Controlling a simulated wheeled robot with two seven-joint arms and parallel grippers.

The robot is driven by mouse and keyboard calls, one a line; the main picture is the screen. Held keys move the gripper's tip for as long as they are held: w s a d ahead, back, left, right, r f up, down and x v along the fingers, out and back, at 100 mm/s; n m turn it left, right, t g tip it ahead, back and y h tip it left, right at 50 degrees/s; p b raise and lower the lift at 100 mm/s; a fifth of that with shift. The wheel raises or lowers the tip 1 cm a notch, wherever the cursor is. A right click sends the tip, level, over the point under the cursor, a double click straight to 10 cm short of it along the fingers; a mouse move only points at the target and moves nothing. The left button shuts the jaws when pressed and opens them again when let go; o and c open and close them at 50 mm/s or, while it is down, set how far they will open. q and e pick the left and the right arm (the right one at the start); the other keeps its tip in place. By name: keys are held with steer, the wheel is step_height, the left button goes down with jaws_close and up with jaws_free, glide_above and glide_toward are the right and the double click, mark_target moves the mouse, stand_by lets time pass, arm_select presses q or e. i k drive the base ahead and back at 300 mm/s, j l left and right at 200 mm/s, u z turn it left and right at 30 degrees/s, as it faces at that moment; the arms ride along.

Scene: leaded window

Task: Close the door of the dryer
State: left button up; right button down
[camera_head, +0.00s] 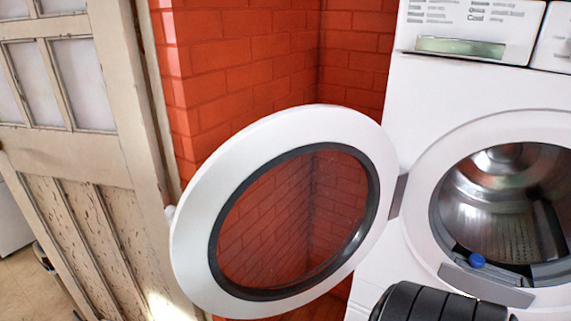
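The white dryer (407,84) stands at the right, partly cut off by the picture edge. Its round door (195,235) has a white rim, a dark inner ring and clear glass. The door hangs wide open to the left on a grey hinge (398,196). The dryer's round opening (428,170) is uncovered, and the metal drum (490,205) shows inside. Neither of my grippers' fingertips can be seen. A black ribbed part at the bottom right hides a bit of the dryer's lower front.
A worn wooden door (70,160) with glass panes stands at the left, close to the dryer door's outer rim. A red brick wall (240,60) is behind the dryer door. A small blue knob (477,260) shows at the opening's lower edge.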

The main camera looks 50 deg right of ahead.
mark_target(195, 227)
steer(key=i+z, duration=0.2)
steer(key=z, duration=0.25)
steer(key=i+j+z, duration=0.15)
steer(key=z, duration=0.25)
steer(key=i+j+z, duration=0.2)
steer(key=z, duration=0.25)
steer(key=i+j+z, duration=0.2)
steer(key=z, duration=0.2)
steer(key=i+j+z, duration=0.1)
steer(key=z, duration=0.4)
steer(key=i+j+z, duration=0.1)
steer(key=j+z, duration=0.2)
steer(key=z, duration=0.15)
steer(key=j+z, duration=0.25)
steer(key=z, duration=0.25)
steer(key=j+z, duration=0.25)
steer(key=z, duration=0.2)
steer(key=j+z, duration=0.25)
steer(key=k+j+z, duration=0.2)
steer(key=j, duration=0.15)
steer(key=k+j+z, duration=0.1)
steer(key=j+z, duration=0.15)
